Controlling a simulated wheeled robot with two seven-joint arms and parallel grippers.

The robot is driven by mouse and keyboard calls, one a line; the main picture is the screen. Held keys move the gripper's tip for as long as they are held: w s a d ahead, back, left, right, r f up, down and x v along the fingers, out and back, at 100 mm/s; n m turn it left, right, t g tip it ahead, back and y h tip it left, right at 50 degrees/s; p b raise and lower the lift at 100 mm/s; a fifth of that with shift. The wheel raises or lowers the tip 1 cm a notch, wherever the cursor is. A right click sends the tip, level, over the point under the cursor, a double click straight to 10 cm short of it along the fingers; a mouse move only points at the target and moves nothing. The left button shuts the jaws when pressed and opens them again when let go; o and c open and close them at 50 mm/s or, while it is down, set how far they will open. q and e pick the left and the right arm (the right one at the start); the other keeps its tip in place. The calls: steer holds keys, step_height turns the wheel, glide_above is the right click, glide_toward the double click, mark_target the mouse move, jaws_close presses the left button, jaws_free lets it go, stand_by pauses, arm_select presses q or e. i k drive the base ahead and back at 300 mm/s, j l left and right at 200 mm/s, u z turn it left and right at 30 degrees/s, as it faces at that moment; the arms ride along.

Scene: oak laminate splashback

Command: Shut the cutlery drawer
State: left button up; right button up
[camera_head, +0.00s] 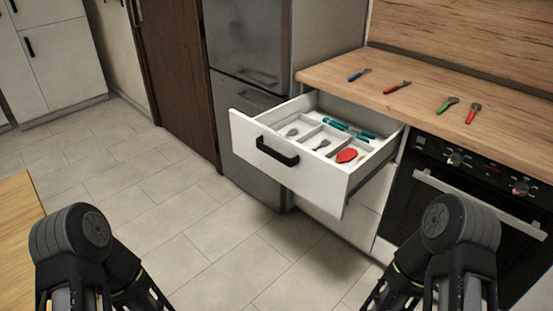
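The cutlery drawer (285,171) is a white drawer pulled well out from under the wooden counter. Its black handle (277,152) is on the front panel. Inside, a divided tray holds grey utensils, teal-handled utensils (349,129) and a red-headed utensil (347,155). My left arm shows at the lower left and my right arm at the lower right, both apart from the drawer. The fingertips of both grippers are not visible, so I cannot see whether they hold anything.
Several utensils with blue, red and green handles lie on the counter (424,90). A black oven (470,190) stands right of the drawer, a grey fridge (245,60) behind it to the left. A wooden surface (18,225) is at the left edge. The tiled floor before the drawer is clear.

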mark_target(260, 140)
steer(key=i+l, duration=0.1)
steer(key=i, duration=0.4)
steer(key=i+l, duration=0.1)
steer(key=i, duration=0.35)
